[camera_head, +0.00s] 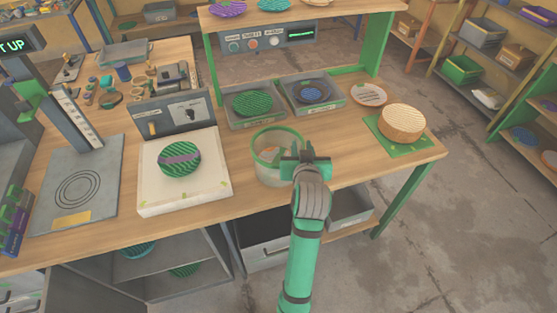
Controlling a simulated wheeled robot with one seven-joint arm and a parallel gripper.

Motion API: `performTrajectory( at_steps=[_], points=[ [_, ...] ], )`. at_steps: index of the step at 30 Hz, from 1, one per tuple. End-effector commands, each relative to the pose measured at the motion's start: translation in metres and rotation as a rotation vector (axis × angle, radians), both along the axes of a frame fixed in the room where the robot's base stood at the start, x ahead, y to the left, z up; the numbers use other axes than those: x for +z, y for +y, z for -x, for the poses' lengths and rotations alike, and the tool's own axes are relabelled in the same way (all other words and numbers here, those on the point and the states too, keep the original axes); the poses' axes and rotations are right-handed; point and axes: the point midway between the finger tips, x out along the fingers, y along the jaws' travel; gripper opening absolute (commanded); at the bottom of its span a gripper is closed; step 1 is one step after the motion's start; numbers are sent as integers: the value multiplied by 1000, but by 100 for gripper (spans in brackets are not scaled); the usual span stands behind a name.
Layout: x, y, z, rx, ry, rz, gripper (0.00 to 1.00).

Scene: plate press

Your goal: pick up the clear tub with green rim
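The clear tub with green rim (264,168) stands upright on the wooden workbench, in the middle of the head view. Something pale and reddish shows inside it. My gripper (303,158) is at the right side of the tub, overlapping its rim in the picture. The gripper's green body hides part of the tub's right wall. The fingertips are not clearly visible, so I cannot tell whether they touch the rim or how far apart they are.
Left of the tub is a white block (212,190) with a striped green disc (179,160). Behind are two grey trays with a green disc (252,103) and a blue disc (313,92). Right is a tan round block (402,121) on a green mat.

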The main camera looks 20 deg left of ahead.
Motion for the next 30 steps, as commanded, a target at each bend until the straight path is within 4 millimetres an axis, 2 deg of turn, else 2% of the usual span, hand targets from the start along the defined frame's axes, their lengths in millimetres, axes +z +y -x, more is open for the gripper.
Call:
performTrajectory(
  at_steps=[7, 10, 30],
  points=[
    [0, 1, -1, 0, -1, 0, 24],
    [0, 1, -1, 0, -1, 0, 0],
    [3, -4, -2, -7, 4, 1, 0]
  ],
)
